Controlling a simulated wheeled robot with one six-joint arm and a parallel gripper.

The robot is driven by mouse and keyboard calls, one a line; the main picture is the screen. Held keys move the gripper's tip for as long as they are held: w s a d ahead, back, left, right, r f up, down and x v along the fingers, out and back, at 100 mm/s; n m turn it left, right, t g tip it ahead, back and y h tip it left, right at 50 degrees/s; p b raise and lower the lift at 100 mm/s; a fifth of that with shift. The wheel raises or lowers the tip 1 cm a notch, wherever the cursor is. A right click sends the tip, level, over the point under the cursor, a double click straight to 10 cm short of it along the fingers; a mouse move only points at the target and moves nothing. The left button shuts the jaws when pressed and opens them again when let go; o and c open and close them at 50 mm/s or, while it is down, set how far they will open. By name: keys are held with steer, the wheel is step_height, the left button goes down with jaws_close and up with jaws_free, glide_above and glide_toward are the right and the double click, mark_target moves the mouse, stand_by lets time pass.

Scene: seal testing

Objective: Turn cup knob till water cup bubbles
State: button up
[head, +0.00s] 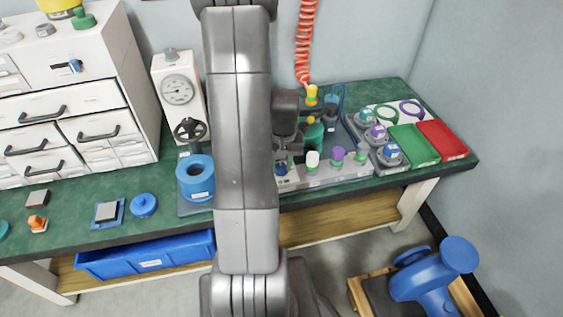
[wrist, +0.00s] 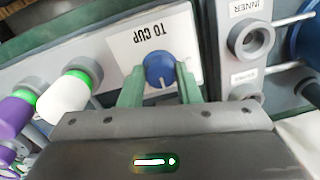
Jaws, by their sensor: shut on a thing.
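The cup knob (wrist: 158,68) is a round blue knob on a white plate marked "TO CUP", which reads upside down in the wrist view. Its pale pointer line points down, toward my gripper's body. My gripper (wrist: 160,86) has its two green fingers on either side of the knob, shut on it. In the head view a bit of the blue knob (head: 282,169) shows at the panel's left end; my arm hides much around it. I cannot make out the water cup or any bubbles for certain.
Beside the knob stand a white valve with a green ring (wrist: 66,92) and a purple one (wrist: 14,115). Grey ports labelled "INNER" (wrist: 250,38) lie to the right. A pressure gauge (head: 178,90), green tray (head: 414,145) and red tray (head: 443,140) are on the bench.

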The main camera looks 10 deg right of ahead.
mark_target(283, 167)
steer(key=m, duration=0.5)
steer(key=shift+m, duration=0.3)
stand_by(0.4)
steer(key=o, duration=1)
steer(key=shift+r, duration=0.15)
step_height(283, 167, up, 14)
steer(key=p, duration=0.2)
steer(key=shift+s+d+f+p, duration=0.15)
steer(key=shift+f+p, duration=0.05)
steer(key=shift+p, duration=0.2)
steer(key=f+b, duration=0.1)
steer(key=f, duration=0.6)
steer(key=f+b, duration=0.1)
steer(key=f, duration=0.6)
steer(key=shift+a, duration=0.2)
